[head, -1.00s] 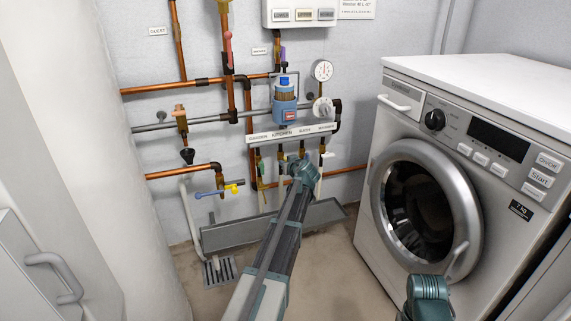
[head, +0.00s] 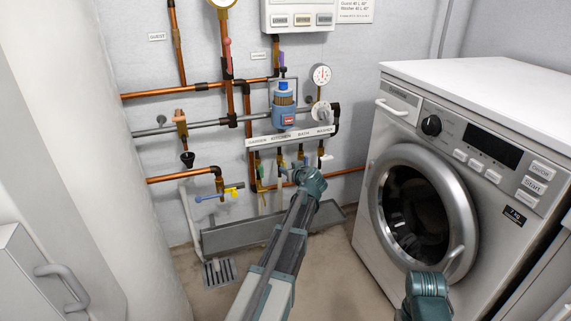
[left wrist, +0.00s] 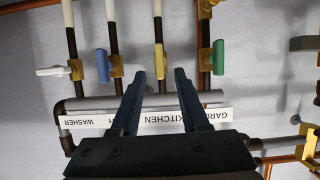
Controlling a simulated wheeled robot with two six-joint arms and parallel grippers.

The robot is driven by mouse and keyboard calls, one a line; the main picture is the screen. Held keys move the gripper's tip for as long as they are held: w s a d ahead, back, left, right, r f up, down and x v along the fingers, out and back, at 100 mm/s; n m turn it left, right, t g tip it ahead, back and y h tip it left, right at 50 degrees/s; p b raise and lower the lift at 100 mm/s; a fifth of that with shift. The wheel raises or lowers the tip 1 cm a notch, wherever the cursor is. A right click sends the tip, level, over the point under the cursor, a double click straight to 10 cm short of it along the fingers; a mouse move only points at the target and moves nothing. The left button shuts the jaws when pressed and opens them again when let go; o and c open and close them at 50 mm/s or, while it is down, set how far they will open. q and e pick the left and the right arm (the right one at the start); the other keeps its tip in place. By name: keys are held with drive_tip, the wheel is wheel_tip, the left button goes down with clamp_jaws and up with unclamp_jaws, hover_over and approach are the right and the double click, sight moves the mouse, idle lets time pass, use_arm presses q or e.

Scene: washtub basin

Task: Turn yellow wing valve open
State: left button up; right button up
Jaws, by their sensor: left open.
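In the left wrist view, which shows the labels upside down, a yellow valve handle (left wrist: 160,62) sits on a pipe by the KITCHEN label, seen edge-on as a narrow bar. My left gripper (left wrist: 160,74) is open, its two dark fingers pointing at this handle, one tip to each side in the picture. I cannot tell whether the tips reach around it; no contact shows. In the head view my left wrist (head: 310,180) is below the labelled manifold, and the fingers are hidden. My right arm (head: 428,292) shows at the bottom edge; its gripper is out of view.
Neighbouring handles are blue (left wrist: 102,66), green (left wrist: 218,57) and white (left wrist: 55,71). The label strip (head: 290,137) runs above them. A washing machine (head: 420,205) stands right; a trough (head: 225,238) lies below.

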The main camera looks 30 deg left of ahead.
use_arm(q)
drive_tip(key=p+v, duration=0.2)
drive_tip(key=v, duration=0.5)
drive_tip(key=shift+d, duration=0.2)
drive_tip(key=shift+s+d+r, duration=0.1)
drive_tip(key=shift+s, duration=0.1)
drive_tip(key=s+d+f+m+g+h+p, duration=0.2)
drive_tip(key=s+d+m+g+h+p, duration=0.4)
drive_tip(key=s+d, duration=1)
drive_tip(key=s+d+f+m+g+h+p, duration=0.3)
drive_tip(key=s+d+m, duration=0.4)
drive_tip(key=s+d, duration=0.8)
drive_tip(key=w+d+r+p, duration=0.1)
drive_tip(key=d+r+p, duration=0.2)
drive_tip(key=r+p, duration=3.5)
drive_tip(key=shift+w+r+m+p, duration=0.15)
drive_tip(key=shift+r+m+p, duration=0.25)
drive_tip(key=shift+r, duration=0.1)
